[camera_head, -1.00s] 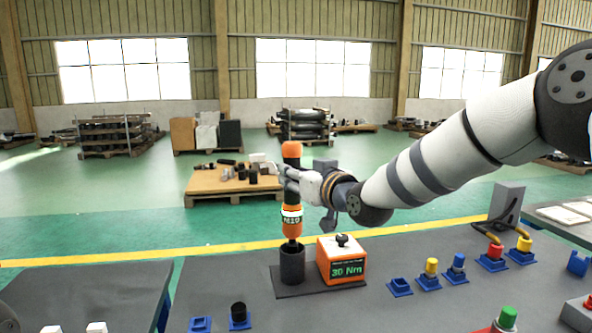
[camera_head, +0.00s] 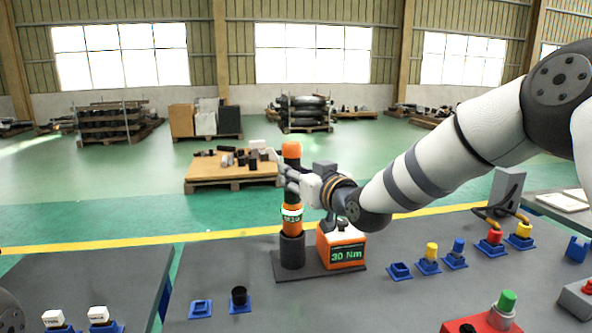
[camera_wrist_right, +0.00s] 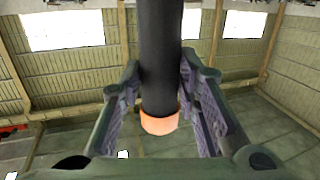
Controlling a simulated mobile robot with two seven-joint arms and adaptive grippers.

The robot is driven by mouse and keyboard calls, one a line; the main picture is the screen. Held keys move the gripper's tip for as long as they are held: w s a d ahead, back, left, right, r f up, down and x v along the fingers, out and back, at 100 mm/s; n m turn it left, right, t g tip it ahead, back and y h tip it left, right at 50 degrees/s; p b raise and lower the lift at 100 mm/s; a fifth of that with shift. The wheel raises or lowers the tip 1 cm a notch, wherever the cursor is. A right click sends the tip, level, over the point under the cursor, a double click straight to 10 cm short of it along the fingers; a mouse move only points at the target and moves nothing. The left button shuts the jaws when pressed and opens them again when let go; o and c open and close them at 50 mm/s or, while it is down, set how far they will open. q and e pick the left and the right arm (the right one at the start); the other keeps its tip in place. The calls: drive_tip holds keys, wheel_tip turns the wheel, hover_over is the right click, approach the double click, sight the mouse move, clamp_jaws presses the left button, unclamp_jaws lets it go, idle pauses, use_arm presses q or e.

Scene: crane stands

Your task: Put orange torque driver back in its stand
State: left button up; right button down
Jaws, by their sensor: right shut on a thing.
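The orange torque driver (camera_head: 292,215) stands upright over its stand, a dark cylindrical cup (camera_head: 291,252) on a flat base plate. Its lower end meets the top of the cup; how deep it sits inside is hidden. My right gripper (camera_head: 292,180) is shut around the driver's dark middle part, below its orange top. In the right wrist view my fingers (camera_wrist_right: 165,95) lie on both sides of the dark shaft (camera_wrist_right: 160,45), with an orange part of the driver beyond. My left gripper is not in view.
An orange box reading 30 Nm (camera_head: 342,247) stands just right of the cup. Blue holders with black, yellow, blue and red pieces are spread over the dark table (camera_head: 330,305). A green button (camera_head: 506,302) is at front right. A second table (camera_head: 90,275) is at left.

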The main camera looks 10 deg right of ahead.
sight(296, 205)
drive_tip(key=shift+f, duration=1.4)
drive_tip(key=c, duration=1.2)
unclamp_jaws()
drive_tip(key=shift+o, duration=0.4)
drive_tip(key=shift+f, duration=0.4)
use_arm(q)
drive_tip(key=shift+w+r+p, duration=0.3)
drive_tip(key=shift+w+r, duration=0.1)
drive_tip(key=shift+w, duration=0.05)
use_arm(e)
drive_tip(key=v, duration=0.5)
drive_tip(key=shift+r, duration=0.1)
drive_tip(key=f+v, duration=0.1)
drive_tip(key=v, duration=1.1)
drive_tip(key=shift+r, duration=0.45)
